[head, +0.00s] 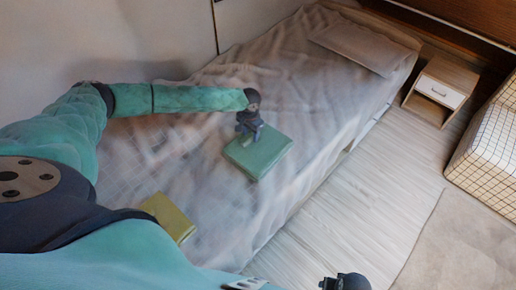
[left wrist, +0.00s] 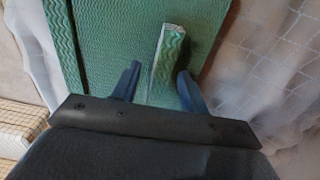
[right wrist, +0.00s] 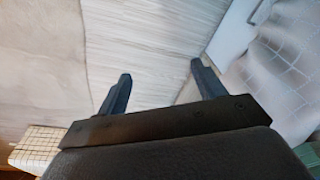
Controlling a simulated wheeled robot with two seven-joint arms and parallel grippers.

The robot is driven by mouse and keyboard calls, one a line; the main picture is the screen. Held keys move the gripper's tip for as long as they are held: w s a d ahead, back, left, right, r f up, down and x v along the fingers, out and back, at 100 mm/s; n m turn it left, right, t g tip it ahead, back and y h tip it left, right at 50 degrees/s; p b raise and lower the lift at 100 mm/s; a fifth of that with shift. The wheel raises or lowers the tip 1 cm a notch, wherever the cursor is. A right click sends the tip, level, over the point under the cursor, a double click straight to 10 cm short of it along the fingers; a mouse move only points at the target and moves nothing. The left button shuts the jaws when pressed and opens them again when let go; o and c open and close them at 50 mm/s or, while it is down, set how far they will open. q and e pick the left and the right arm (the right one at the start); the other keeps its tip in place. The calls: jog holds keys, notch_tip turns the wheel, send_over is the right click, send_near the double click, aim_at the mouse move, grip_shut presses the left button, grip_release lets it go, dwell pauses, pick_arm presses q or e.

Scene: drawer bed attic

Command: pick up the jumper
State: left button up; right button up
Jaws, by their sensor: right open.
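The jumper (head: 258,152) is a folded green knit that lies flat on the bed. In the left wrist view the jumper (left wrist: 110,40) shows a wavy knit, with a narrow raised fold standing up between my fingers. My left gripper (head: 247,134) is over the jumper's far left part, pointing down. Its fingers (left wrist: 157,85) are apart, one on each side of the fold, with a gap visible on the left side. My right gripper (right wrist: 160,88) is open and empty, away from the bed's top; part of that arm shows at the bottom of the head view.
The bed (head: 320,110) has a rumpled pale cover and a pillow (head: 360,46) at its far end. A yellow-green folded item (head: 170,215) lies nearer me. A nightstand (head: 440,90) and a checked seat (head: 490,145) stand right. The floor (head: 350,205) beside the bed is clear.

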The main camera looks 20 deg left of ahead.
pick_arm(q)
grip_shut()
jog(key=shift+r, duration=0.15)
